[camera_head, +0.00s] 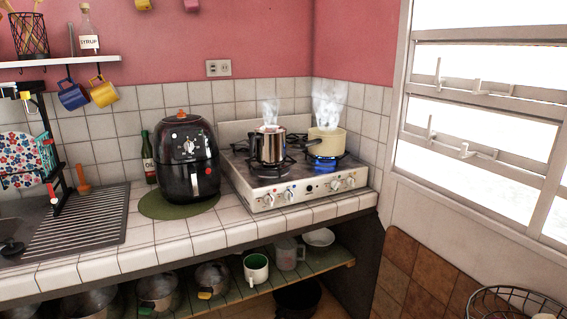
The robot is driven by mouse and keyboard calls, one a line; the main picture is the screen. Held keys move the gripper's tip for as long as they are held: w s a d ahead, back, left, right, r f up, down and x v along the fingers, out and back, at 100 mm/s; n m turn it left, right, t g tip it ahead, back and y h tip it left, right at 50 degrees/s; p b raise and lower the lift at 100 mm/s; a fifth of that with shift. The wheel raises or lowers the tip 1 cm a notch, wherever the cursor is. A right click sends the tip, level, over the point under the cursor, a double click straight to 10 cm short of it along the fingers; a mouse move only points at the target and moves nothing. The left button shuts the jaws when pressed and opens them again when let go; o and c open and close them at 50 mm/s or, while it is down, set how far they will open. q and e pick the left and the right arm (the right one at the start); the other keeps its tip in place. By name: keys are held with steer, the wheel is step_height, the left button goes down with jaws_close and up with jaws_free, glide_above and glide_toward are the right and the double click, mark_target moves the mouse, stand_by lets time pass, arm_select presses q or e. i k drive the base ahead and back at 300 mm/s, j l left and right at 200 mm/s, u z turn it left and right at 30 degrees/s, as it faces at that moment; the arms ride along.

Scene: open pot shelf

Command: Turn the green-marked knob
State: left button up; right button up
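The white gas stove (311,188) stands on the tiled counter at the right. Its front panel carries several small knobs: a left pair with a left knob (268,199) and a right knob (288,194), and a right pair with a left knob (335,185) and a right knob (350,182). The knobs are too small for me to tell which has a green mark. Neither of my grippers is in view.
A steaming metal pot (270,148) and a steaming cream pot (327,142) stand on the stove. Blue flame shows under the cream pot. A black air fryer (187,160) stands to the left on a green mat (150,205). Below is an open pot shelf (325,262).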

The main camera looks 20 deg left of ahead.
mark_target(335, 185)
steer(key=i, duration=0.4)
steer(key=i+u, duration=0.4)
steer(key=i+l+u, duration=0.25)
steer(key=i+u, duration=0.15)
steer(key=i, duration=0.15)
steer(key=u, duration=0.45)
